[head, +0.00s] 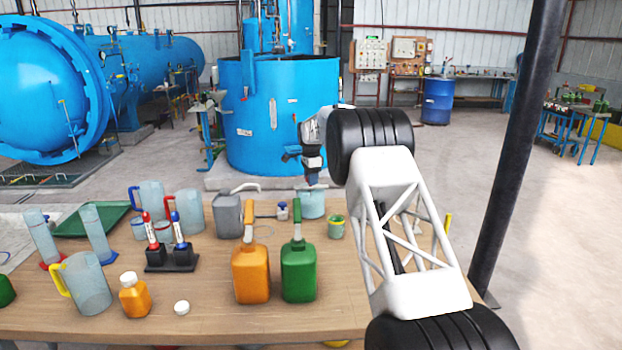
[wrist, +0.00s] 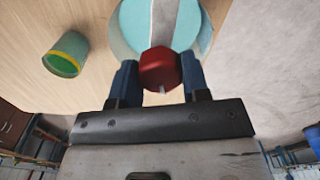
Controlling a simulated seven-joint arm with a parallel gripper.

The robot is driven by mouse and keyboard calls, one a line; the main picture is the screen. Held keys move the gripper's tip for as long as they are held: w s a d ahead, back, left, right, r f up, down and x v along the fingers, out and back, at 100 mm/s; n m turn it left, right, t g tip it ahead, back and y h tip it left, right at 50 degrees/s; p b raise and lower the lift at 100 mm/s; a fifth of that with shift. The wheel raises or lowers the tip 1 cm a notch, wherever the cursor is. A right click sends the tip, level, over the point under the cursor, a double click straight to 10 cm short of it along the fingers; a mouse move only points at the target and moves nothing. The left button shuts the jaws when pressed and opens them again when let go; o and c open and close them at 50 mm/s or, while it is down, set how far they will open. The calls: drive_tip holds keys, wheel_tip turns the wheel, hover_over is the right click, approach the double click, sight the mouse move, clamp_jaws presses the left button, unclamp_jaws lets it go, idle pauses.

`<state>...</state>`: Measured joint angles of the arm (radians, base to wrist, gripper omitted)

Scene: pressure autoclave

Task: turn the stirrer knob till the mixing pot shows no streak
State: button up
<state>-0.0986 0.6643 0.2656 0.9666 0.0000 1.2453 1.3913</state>
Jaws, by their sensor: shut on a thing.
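The mixing pot (head: 312,204) is a light blue vessel at the far edge of the table, below my gripper (head: 312,176). In the wrist view the pot (wrist: 133,25) shows pale blue-green, with a grey bar (wrist: 164,20) running across its middle. A paler band shows near its right side; I cannot tell whether it is a streak. The stirrer knob (wrist: 160,68) is red and faceted. My gripper (wrist: 160,80) has its blue fingers shut on the knob from both sides. The knob is hidden in the head view.
A green cup with a yellow band (head: 336,227) stands close right of the pot. A grey canister (head: 228,215) stands to its left. Orange (head: 251,272) and green (head: 298,272) jugs stand nearer the front. Jugs and cylinders crowd the left; the table's front right is clear.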

drive_tip(key=shift+r+m, duration=0.1)
drive_tip(key=shift+m, duration=0.2)
drive_tip(key=o, duration=0.9)
drive_tip(key=shift+r, duration=3.85)
